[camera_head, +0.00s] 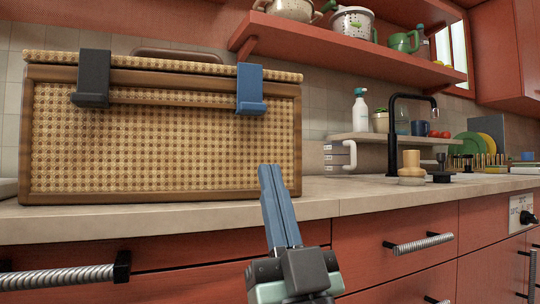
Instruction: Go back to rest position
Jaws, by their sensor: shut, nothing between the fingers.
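My gripper (271,171) is in the lower middle of the head view. Its two blue-grey fingers are together with nothing between them. No held object shows. The rest of my arm is mostly out of view below.
The wicker box (160,150) with dark and blue clasps stands on the counter (340,190) at left. Red drawers with ribbed handles (420,243) jut out below. A black faucet (393,130) and a shelf (350,58) of pots are at right.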

